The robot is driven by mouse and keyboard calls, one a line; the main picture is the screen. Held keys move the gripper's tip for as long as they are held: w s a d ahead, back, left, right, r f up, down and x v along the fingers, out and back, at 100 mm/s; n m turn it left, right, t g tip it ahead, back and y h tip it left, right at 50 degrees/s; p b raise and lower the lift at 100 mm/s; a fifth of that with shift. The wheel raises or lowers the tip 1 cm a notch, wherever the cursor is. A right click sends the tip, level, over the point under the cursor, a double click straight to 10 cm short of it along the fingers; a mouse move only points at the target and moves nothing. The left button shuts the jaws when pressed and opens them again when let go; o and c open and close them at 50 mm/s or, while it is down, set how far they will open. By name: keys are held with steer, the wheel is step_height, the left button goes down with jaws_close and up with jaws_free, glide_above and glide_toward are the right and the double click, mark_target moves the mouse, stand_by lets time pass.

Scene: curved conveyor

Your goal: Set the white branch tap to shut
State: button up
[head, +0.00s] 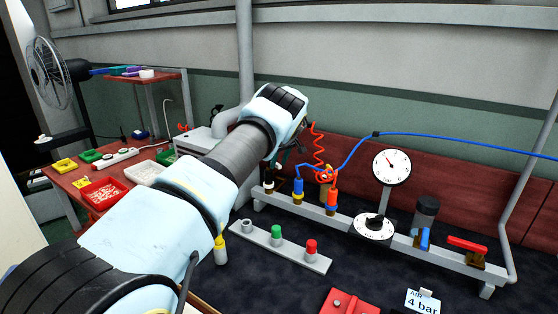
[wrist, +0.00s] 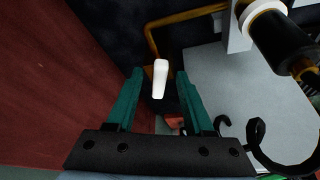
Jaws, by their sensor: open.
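The white branch tap (wrist: 160,78) shows in the wrist view as a small white lever. It stands between the two teal fingers of my gripper (wrist: 160,74), with a visible gap on both sides. The fingers are open and hold nothing. Its lever runs roughly along the fingers in this view. The tap's body below the lever is dark and hard to make out. In the head view my arm reaches to the far left end of the pipe rail (head: 313,208), and the tap cannot be made out there.
A black fitting with a white ring (wrist: 268,22) stands close to the right of the fingers in the wrist view. Along the rail are blue (head: 298,190) and red (head: 332,201) fittings, a gauge (head: 391,167), a blue lever (head: 425,238) and a red lever (head: 467,244). A coiled red hose (head: 318,145) hangs nearby.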

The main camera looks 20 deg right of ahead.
jaws_close()
stand_by(0.5)
